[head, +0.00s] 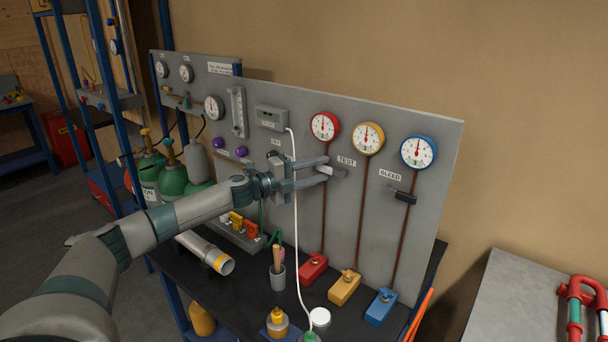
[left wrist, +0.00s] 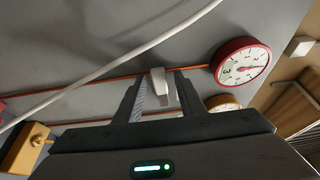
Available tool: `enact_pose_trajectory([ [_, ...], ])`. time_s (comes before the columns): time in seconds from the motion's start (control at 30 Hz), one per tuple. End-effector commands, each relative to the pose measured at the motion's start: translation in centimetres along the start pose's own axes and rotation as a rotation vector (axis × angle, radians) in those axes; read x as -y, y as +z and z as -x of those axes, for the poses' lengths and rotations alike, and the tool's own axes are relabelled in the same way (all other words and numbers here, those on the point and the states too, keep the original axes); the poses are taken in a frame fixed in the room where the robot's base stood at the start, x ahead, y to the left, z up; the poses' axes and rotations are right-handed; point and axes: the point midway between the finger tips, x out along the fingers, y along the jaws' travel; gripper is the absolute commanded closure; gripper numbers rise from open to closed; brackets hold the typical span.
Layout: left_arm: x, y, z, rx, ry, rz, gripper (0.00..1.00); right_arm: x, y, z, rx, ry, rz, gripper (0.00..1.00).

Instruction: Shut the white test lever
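The white test lever (head: 338,171) sticks out from the grey panel just below the TEST label. In the left wrist view the lever (left wrist: 160,88) stands between my two fingers as a pale handle. My left gripper (head: 327,168) is at the panel, its two fingers apart, one above and one below the lever in the head view. In the left wrist view the left gripper (left wrist: 156,84) is open around the lever, with a gap visible on the left finger's side. Whether the right finger touches it I cannot tell. My right gripper is in neither view.
Right of the lever is a black bleed lever (head: 404,197). Red, yellow and blue gauges (head: 418,152) sit above. A white hose (head: 297,230) hangs close to my gripper. A pen cup (head: 277,280) and coloured blocks (head: 345,287) stand on the dark bench below.

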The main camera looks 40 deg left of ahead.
Motion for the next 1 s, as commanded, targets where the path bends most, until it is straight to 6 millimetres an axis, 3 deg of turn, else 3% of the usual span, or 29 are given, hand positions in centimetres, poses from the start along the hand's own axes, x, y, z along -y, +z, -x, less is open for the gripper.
enact_pose_trajectory([
  [0.27, -0.4, 0.1, 1.9, 0.001, 0.001, 0.0, 0.64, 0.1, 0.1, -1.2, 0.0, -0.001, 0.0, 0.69],
  [0.7, -0.6, 0.0, 7.7, 0.001, 0.004, -0.001, 0.64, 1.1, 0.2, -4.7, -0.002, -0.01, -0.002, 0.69],
  [1.0, -0.5, 0.1, 10.4, 0.002, 0.003, -0.001, 0.64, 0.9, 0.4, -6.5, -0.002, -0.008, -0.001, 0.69],
])
